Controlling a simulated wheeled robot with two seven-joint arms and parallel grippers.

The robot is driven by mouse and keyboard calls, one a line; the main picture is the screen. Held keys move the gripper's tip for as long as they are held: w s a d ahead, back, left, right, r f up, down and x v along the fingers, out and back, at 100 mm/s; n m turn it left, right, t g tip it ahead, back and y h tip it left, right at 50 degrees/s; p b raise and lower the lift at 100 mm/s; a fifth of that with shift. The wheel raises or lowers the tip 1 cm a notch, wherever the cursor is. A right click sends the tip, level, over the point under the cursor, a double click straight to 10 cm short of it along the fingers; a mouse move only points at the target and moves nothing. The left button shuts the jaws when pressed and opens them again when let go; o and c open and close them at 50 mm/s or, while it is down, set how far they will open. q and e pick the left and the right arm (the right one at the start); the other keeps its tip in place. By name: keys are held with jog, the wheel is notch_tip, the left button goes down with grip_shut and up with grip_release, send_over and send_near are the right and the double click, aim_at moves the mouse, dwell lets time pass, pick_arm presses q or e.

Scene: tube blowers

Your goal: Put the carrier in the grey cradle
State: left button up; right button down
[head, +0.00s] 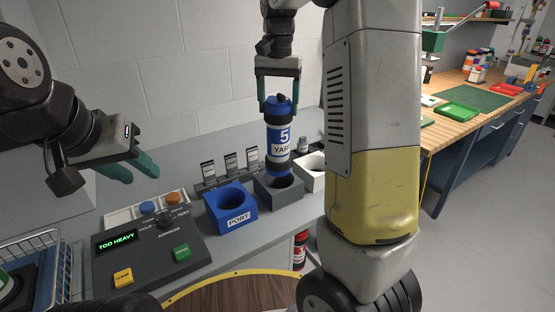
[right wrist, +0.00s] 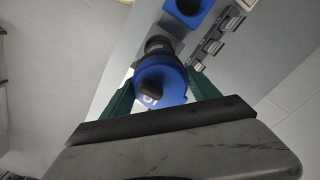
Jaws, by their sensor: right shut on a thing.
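The carrier (head: 280,138) is a blue and white cylinder with dark bands, marked "5" and "YARD". My right gripper (head: 279,103) is shut on its top and holds it upright. In the right wrist view the carrier (right wrist: 160,80) sits between the green fingers of my right gripper (right wrist: 161,92). The grey cradle (head: 279,195) is a dark grey block with a round opening. The carrier's lower end is at or just over that opening; I cannot tell how far inside it is. My left gripper (head: 142,170) is open and empty above the bench at the left.
A blue cradle marked "PORT" (head: 231,211) stands left of the grey one, a white cradle (head: 311,172) right of it. A control box (head: 150,252) reads "TOO HEAVY". Small label stands (head: 230,168) line the back. A wire basket (head: 40,262) is at far left.

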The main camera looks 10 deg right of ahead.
aim_at(278, 134)
jog(key=shift+f, duration=4.5)
jog(key=shift+c, duration=0.9)
grip_release()
jog(key=shift+f, duration=0.1)
